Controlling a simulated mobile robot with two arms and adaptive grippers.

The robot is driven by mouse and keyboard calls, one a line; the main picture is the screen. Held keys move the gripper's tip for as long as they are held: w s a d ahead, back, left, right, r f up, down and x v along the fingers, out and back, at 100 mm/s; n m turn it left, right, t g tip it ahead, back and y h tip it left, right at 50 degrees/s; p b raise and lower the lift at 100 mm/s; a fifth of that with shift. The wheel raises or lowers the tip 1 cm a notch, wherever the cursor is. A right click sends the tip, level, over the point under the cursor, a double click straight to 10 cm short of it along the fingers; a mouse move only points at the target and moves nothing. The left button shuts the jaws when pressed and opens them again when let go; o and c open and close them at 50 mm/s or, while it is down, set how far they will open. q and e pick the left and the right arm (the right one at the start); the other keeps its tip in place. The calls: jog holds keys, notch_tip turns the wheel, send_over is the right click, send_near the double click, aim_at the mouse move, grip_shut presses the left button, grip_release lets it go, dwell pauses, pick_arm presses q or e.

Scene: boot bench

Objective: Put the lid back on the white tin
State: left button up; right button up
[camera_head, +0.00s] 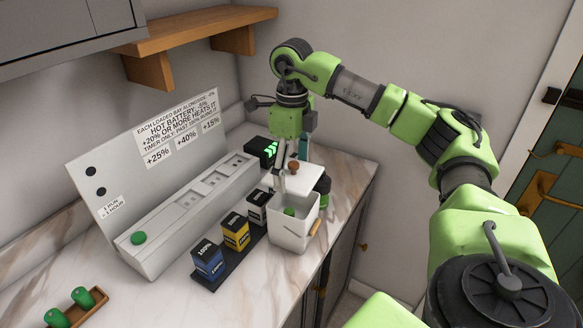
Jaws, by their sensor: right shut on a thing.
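The white tin (292,239) stands open near the front edge of the counter. It is a square box with a small wooden tab on its right side, and a green object (289,211) shows inside. The white lid (303,180) with its round brown knob (294,166) is just behind and above the tin's opening, apart from a seated fit. My right gripper (286,170) points down at the lid and is shut on it, near the knob; the exact grip is partly hidden. My left gripper is not in view.
Left of the tin, a dark tray (229,262) holds blue, yellow and black battery blocks. A grey charger panel (150,150) with a green button (138,238) stands behind. A wooden tray (84,305) with green pieces lies front left. A wooden shelf (200,30) hangs above.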

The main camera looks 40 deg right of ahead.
notch_tip(320, 180, down, 6)
jog(key=b, duration=0.4)
jog(key=shift+f, duration=0.25)
jog(key=shift+f, duration=0.15)
dwell(1.7)
jog(key=o, duration=1.5)
jog(key=shift+o, duration=0.3)
jog(key=shift+r+p, duration=2.95)
jog(key=shift+r, duration=0.6)
